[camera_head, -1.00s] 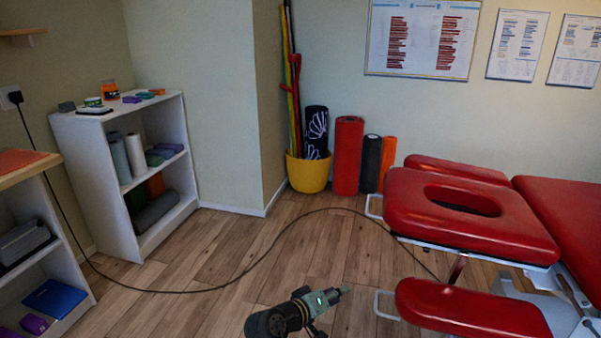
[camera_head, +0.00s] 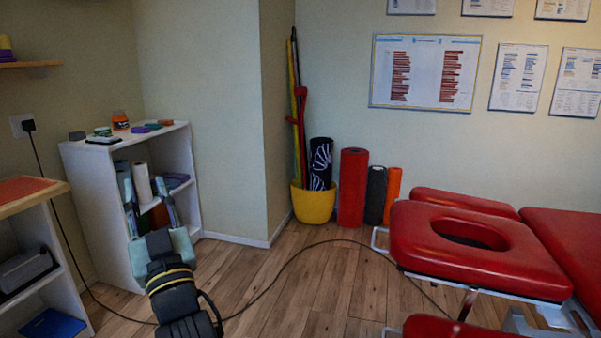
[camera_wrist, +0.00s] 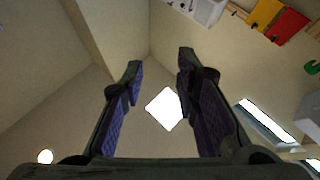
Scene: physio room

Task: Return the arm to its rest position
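My gripper (camera_head: 149,192) is raised in front of the white shelf unit at the lower left of the head view, its two fingers pointing up. The dark wrist and arm link below it are mine. In the wrist view my gripper (camera_wrist: 160,64) shows its two fingers well apart with nothing between them. The gripper looks clear of the shelf, though the exact gap cannot be told.
The white shelf unit (camera_head: 95,215) has small items on top and rolls inside. A wooden-topped counter (camera_head: 35,200) stands at the left. A black cable (camera_head: 285,265) crosses the floor. The red treatment table (camera_head: 470,255) is at the right. A yellow pot (camera_head: 313,205) stands by rolled mats.

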